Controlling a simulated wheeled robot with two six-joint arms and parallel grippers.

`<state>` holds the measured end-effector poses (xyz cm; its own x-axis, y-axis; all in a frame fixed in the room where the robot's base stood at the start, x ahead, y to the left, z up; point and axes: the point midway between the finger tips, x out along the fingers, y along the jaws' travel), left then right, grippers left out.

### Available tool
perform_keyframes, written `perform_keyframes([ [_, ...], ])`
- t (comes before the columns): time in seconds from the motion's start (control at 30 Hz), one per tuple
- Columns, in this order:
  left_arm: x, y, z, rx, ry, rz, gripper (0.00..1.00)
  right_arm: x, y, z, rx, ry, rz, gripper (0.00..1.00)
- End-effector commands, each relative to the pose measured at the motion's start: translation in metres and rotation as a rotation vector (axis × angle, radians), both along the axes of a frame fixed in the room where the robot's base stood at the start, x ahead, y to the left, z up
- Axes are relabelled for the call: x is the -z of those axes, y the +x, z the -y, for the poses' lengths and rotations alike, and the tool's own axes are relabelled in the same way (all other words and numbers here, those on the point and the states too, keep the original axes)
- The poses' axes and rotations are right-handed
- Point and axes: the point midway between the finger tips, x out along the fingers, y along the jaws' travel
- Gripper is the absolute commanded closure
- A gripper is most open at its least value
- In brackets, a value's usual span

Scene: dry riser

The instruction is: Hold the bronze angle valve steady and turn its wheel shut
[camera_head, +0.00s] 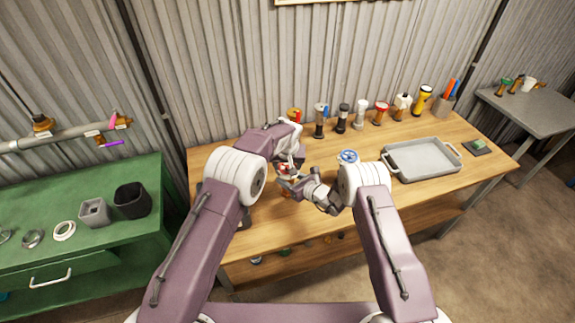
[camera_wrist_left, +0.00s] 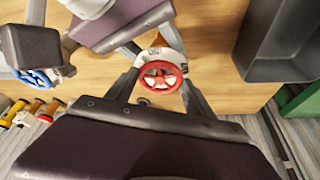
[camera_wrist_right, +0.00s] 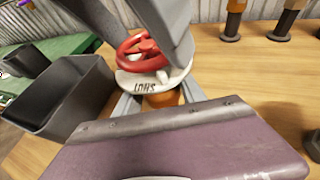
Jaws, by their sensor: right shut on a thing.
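The bronze angle valve has a red wheel (camera_wrist_left: 161,77) on top, above a pale disc lettered SHUT (camera_wrist_right: 150,82). Its orange-bronze body (camera_wrist_right: 162,98) shows below the disc in the right wrist view. My right gripper (camera_wrist_right: 158,98) is shut on this body from the side. My left gripper (camera_wrist_left: 158,88) comes from above, with one finger on each side of the red wheel and the jaws apart. In the head view the valve is mostly hidden between my left gripper (camera_head: 290,166) and my right gripper (camera_head: 288,184).
A dark grey open bin (camera_wrist_right: 52,110) stands close to the valve. A blue-wheeled valve (camera_head: 348,156) is on the wooden bench (camera_head: 310,235). A grey tray (camera_head: 395,173) lies at the right. Several bottles and fittings line the back, including a yellow torch-like item (camera_head: 423,97).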

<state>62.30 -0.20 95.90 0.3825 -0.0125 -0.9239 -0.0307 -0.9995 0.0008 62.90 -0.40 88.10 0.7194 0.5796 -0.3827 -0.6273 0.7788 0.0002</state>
Motion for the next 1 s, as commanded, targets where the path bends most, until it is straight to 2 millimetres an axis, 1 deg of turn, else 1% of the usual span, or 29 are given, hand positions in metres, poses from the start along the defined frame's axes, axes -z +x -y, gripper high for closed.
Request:
perform_keyframes([
  [0.17, -0.0002, 0.0, -0.0006, 0.007, 0.001, -0.001, 0.79, -0.0002, 0.0002, 0.0003, 0.001, 0.0, 0.0, 1.0],
  [0.33, 0.0001, -0.0004, -0.0016, 0.058, 0.0, -0.004, 0.79, -0.0001, 0.0003, 0.0004, 0.001, 0.0, 0.0, 1.0],
  [0.8, -0.0002, 0.0009, -0.0043, 0.373, 0.0, -0.003, 0.79, 0.0, 0.0004, 0.0006, 0.002, -0.001, 0.0, 1.0],
  [1.0, 0.0, 0.0014, -0.0048, 0.476, 0.001, -0.003, 0.79, -0.0001, 0.0004, 0.0007, 0.002, 0.0, 0.0, 1.0],
])
